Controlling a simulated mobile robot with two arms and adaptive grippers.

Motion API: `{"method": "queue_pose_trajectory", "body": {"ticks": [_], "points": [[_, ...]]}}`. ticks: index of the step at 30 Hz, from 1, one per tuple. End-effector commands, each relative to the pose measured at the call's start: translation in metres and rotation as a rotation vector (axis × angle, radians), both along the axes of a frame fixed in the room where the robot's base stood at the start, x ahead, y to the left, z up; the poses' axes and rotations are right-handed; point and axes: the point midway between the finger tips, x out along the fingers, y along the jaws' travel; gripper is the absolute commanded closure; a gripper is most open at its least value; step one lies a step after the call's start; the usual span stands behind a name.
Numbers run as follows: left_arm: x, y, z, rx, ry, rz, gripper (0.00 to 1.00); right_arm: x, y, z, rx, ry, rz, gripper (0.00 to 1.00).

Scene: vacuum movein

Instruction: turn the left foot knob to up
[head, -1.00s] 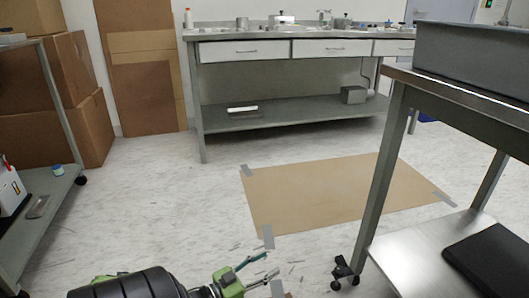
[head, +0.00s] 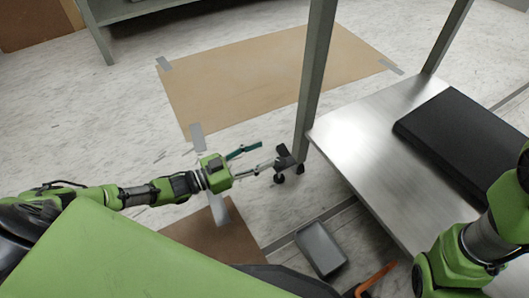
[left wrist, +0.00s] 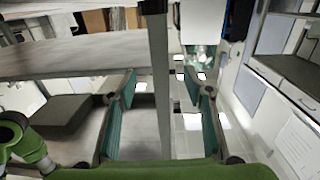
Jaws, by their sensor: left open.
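The left foot (head: 287,160), a dark caster with a knob-like part, sits at the bottom of the near leg of the metal table (head: 350,120). The knob's setting is too small to tell. My left gripper (head: 268,154) is open and empty, just left of this foot, with its fingers pointing at it. I cannot tell whether a fingertip touches it. In the left wrist view, the grey table leg (left wrist: 160,100) shows between the two spread teal fingers; the foot cannot be made out there. My right gripper is not in view; only green links of my right arm show.
A black flat case (head: 465,135) lies on the table's lower shelf. A grey box (head: 320,248) stands on the floor below the foot in the picture. A brown sheet (head: 240,95) is taped to the floor behind.

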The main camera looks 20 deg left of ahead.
Motion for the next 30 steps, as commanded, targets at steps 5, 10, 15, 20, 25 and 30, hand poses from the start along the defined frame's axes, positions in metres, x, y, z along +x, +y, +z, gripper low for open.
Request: {"method": "queue_pose_trajectory", "body": {"ticks": [5, 10, 15, 20, 25, 30], "points": [[-0.001, -0.004, -0.018, 0.002, 0.002, -0.009, 0.53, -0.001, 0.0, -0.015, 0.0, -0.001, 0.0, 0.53], [0.0, -0.003, -0.05, 0.002, 0.001, -0.008, 0.53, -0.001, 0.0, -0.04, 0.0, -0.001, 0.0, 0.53], [0.0, -0.003, -0.082, 0.002, -0.001, -0.007, 0.53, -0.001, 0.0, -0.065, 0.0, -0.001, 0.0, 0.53], [0.021, -0.022, -0.083, -0.003, -0.005, -0.01, 0.53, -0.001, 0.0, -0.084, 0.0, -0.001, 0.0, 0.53], [0.042, -0.04, -0.083, 0.0, -0.004, -0.009, 0.53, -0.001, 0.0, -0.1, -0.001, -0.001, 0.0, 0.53], [0.054, -0.049, -0.081, 0.001, -0.002, -0.007, 0.53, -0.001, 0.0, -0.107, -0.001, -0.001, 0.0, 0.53]]}}
